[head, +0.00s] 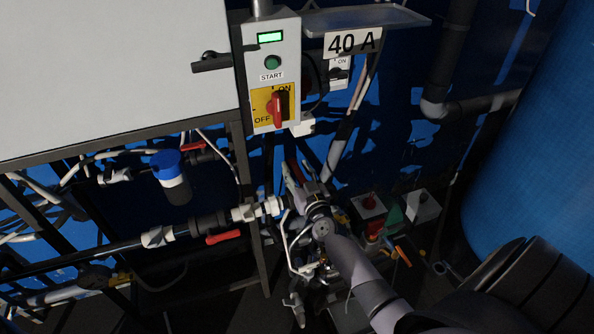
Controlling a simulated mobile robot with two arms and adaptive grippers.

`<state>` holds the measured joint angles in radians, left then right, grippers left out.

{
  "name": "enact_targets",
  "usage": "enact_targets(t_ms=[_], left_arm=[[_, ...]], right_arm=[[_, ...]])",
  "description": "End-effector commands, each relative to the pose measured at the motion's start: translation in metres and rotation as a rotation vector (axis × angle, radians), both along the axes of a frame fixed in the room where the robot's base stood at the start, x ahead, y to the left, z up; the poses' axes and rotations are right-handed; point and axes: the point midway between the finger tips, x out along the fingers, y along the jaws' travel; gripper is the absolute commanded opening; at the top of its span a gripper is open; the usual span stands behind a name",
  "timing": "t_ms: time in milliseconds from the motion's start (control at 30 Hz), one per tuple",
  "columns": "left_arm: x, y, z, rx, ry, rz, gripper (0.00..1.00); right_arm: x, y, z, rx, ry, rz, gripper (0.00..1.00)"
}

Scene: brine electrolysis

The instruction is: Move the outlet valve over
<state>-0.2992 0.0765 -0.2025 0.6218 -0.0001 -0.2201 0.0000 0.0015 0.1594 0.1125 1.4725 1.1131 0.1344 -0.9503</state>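A valve with a red lever (224,237) sits on the dark horizontal pipe at lower centre-left. Its lever lies roughly along the pipe. A second valve with a red lever (193,147) sits higher, beside the blue-capped part. No label shows which is the outlet valve. My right arm comes in from the lower right. My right gripper (300,192) is at the pipe's right end, just right of the white fittings (258,209). Its fingers are dark and overlap pipework, so I cannot tell their opening or any contact. My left gripper is out of view.
A control box (272,85) with a START button and a red ON/OFF switch hangs above. A grey cabinet (110,70) fills the upper left. A metal frame post (247,190) stands left of my gripper. A large blue tank (540,140) stands at right.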

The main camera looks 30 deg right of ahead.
Motion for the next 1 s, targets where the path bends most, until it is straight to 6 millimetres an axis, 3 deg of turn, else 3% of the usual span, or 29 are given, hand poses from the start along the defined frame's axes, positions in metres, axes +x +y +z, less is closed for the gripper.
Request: enact_targets(t_ms=[200, 800, 1000], left_arm=[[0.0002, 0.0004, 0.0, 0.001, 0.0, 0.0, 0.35], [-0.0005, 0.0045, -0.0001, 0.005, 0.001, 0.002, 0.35], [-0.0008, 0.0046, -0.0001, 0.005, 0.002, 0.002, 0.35]], right_arm=[[0.0002, 0.0001, 0.0, 0.0, 0.0, 0.0, 0.4], [-0.0001, 0.0002, -0.0002, 0.0, 0.0, 0.0, 0.0], [-0.0001, 0.0002, -0.0003, 0.0, 0.0, 0.0, 0.0]])
